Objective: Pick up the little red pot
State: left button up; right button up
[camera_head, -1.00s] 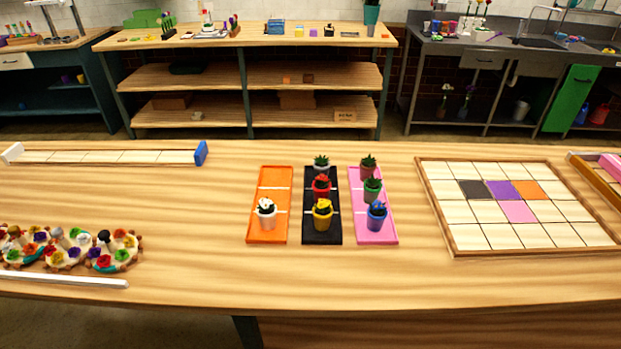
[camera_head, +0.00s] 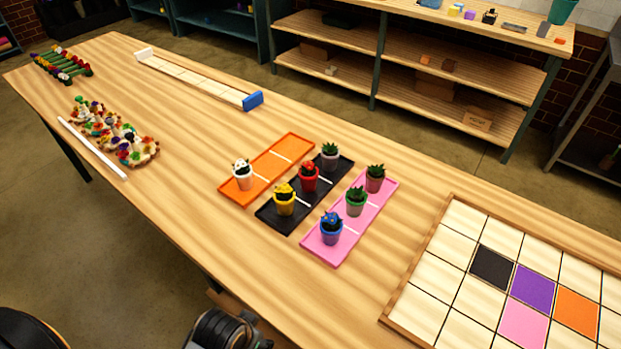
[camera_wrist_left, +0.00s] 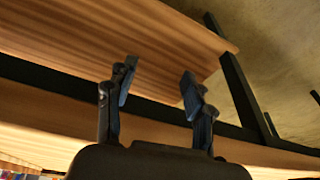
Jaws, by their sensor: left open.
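The little red pot (camera_head: 309,182) stands upright on the black tray (camera_head: 263,214), with a red flower on top. It sits between a yellow pot (camera_head: 285,205) in front and a grey pot (camera_head: 329,160) with a green plant behind. In the left wrist view my left gripper (camera_wrist_left: 158,88) is open and empty, its two fingers apart, near the table (camera_wrist_left: 110,35). No pot shows in that view. A dark part of my own body shows at the bottom of the head view. My right gripper is not in view.
An orange tray (camera_head: 272,165) with a white pot (camera_head: 243,176) lies left. A pink tray (camera_head: 333,256) with a blue pot (camera_head: 331,229) and two green plants lies right. A gridded board (camera_head: 420,288) is at the right. The table in front is clear.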

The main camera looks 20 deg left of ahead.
pick_arm(q)
jog(key=w+v, duration=0.1)
jog(key=v, duration=0.9)
jog(key=w+t, duration=0.1)
jog(key=w, duration=0.3)
jog(key=w+r+t, duration=0.1)
jog(key=w+t, duration=0.1)
jog(key=w, duration=0.3)
jog(key=w+r+n+t, duration=0.1)
jog(key=w+t, duration=0.1)
jog(key=w, duration=0.3)
jog(key=shift+r, duration=0.15)
jog(key=w+r+n+t+y, duration=0.1)
jog(key=w+r+t, duration=0.25)
jog(key=w, duration=0.35)
jog(key=w+r+n+t, duration=0.1)
jog(key=w+r+t, duration=0.2)
jog(key=w+r, duration=0.35)
jog(key=p, duration=0.1)
send_near(308, 166)
jog(key=x, duration=0.3)
jog(key=shift+p+x, duration=0.85)
jog(key=shift+x, duration=2.3)
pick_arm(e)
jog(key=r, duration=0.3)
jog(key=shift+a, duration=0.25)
pick_arm(q)
jog(key=shift+s, duration=0.1)
